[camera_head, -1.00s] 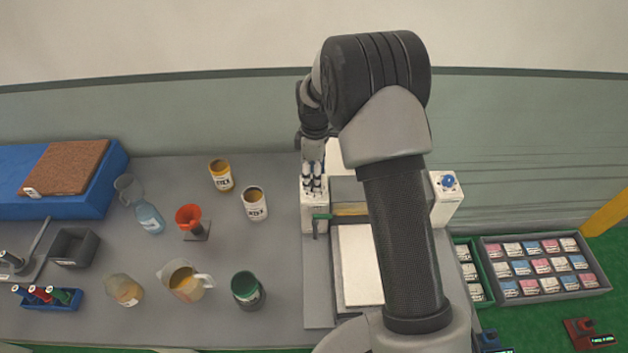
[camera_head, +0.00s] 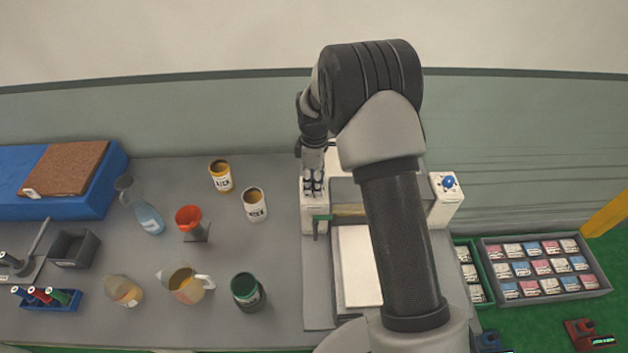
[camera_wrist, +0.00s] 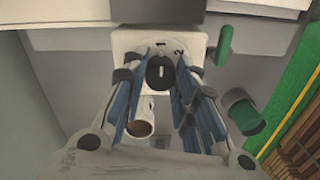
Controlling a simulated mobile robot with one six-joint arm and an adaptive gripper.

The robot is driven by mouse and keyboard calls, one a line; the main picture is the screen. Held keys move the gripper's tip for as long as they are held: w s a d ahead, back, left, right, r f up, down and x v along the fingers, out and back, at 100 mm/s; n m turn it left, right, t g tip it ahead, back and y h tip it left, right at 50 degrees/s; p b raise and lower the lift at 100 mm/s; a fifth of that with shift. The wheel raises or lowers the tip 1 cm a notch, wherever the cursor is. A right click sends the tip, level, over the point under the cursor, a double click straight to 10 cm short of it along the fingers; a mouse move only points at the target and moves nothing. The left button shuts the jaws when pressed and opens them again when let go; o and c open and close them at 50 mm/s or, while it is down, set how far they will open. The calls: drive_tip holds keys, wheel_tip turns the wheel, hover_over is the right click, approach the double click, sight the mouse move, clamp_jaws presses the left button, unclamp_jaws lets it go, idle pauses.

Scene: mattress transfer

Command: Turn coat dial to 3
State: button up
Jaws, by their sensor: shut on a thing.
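The coat dial (camera_wrist: 159,73) is a black round knob with a white mark, on a pale panel (camera_wrist: 128,42) in the wrist view. The numbers 1 and 2 show above it; 3 is not visible, and a finger covers part of the panel's right side. The white mark runs roughly up and down, towards the 1. My gripper (camera_wrist: 160,78) has its blue-padded fingers on either side of the dial and is shut on it. In the head view my gripper (camera_head: 313,188) is at the white left post (camera_head: 313,220) of the machine, where the dial is hidden.
The right post (camera_head: 446,206) has a blue knob (camera_head: 448,182). Left of the machine stand an open can (camera_head: 255,205), a yellow can (camera_head: 221,177) and a red funnel (camera_head: 190,218).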

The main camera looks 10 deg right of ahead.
drive_tip(key=c, duration=0.3)
drive_tip(key=shift+m, duration=0.3)
drive_tip(key=shift+c, duration=0.3)
drive_tip(key=m, duration=0.3)
drive_tip(key=shift+m+b, duration=0.4)
drive_tip(key=m, duration=0.9)
drive_tip(key=shift+b, duration=0.4)
drive_tip(key=m, duration=0.4)
drive_tip(key=shift+t, duration=0.3)
drive_tip(key=shift+m, duration=0.3)
